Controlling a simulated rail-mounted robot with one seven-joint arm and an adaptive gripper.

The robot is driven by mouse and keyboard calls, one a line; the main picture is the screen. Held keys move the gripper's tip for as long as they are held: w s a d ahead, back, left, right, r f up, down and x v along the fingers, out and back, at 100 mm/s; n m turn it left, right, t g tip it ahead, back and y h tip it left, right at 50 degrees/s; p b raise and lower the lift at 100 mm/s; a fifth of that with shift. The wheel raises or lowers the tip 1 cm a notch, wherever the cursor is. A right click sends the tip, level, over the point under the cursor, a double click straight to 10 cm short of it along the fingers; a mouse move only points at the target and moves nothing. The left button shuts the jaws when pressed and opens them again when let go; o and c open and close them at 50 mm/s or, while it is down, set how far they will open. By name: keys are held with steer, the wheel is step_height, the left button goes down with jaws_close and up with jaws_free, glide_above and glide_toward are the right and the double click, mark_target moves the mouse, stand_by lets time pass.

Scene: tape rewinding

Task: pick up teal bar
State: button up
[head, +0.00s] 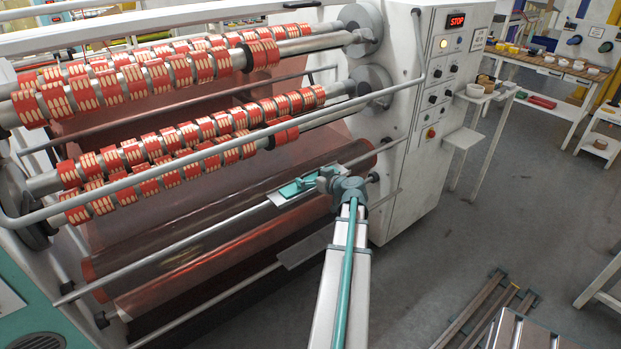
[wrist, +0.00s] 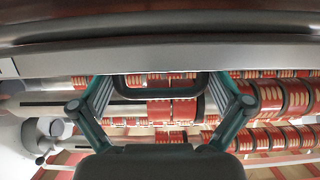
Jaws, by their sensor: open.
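My gripper (wrist: 162,80) is open in the wrist view, its teal fingers spread to the left and right. A dark grey loop (wrist: 160,93) shows between the fingers; I cannot tell whether they touch it. In the head view, a small teal shape (head: 297,187) lies at the end of my arm, over a light grey plate (head: 283,195) in front of the machine's lower roll. I cannot tell whether that shape is the teal bar or my fingers. No separate teal bar can be made out in the wrist view.
The rewinding machine (head: 405,135) has rows of red-banded rolls (head: 160,75) above and a long grey rail (head: 190,230) in front. A wide grey beam (wrist: 160,56) crosses close above my fingers in the wrist view. Metal bars (head: 480,310) lie on the floor at lower right.

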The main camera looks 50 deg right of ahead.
steer(key=shift+w+f, duration=0.1)
steer(key=shift+w, duration=0.1)
steer(key=c, duration=0.9)
